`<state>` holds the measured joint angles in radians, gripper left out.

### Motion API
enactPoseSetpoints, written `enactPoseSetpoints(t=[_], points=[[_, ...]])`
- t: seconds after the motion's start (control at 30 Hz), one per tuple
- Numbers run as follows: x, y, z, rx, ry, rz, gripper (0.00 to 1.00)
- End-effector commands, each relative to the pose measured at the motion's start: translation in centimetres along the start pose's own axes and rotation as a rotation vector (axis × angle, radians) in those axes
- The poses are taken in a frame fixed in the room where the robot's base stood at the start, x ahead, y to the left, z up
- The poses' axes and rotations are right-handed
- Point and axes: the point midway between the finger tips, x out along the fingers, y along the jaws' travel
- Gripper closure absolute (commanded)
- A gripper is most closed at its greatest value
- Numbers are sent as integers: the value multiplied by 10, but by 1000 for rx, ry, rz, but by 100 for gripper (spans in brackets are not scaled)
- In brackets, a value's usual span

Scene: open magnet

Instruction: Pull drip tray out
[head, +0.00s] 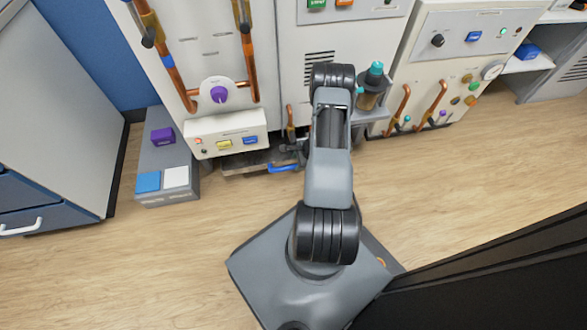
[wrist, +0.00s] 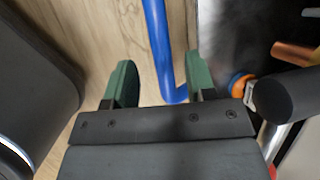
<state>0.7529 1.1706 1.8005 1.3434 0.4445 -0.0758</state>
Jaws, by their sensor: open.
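The drip tray (head: 238,165) is a low, dark metal tray at floor level under the white cabinet in the head view. Its blue handle (head: 284,167) sticks out at the front right. In the wrist view the blue handle (wrist: 158,45) runs between my two green fingertips and bends toward the right finger, which partly hides it. A dark, shiny surface (wrist: 222,45), likely the tray, lies right of it. My gripper (wrist: 162,82) is open, with its fingers on either side of the handle; I cannot tell whether either touches. In the head view my arm partly hides the gripper (head: 291,147).
A grey box (head: 168,192) with blue and white pads stands left of the tray. Copper pipes (head: 291,125) and an orange fitting (wrist: 240,88) are close to my gripper. A teal-capped bottle (head: 372,85) stands right of my arm. The wood floor (head: 220,225) in front is clear.

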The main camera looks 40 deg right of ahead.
Motion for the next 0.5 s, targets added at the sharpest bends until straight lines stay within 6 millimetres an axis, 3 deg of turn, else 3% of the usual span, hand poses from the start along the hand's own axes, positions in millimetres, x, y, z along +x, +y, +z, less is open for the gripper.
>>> enactPoseSetpoints(t=[0.03, 0.2, 0.5], points=[[12, 1, -1, -3, 0, 1, 49], [32, 0, -1, -2, 0, 0, 49], [45, 0, 0, -1, 0, -1, 49]])
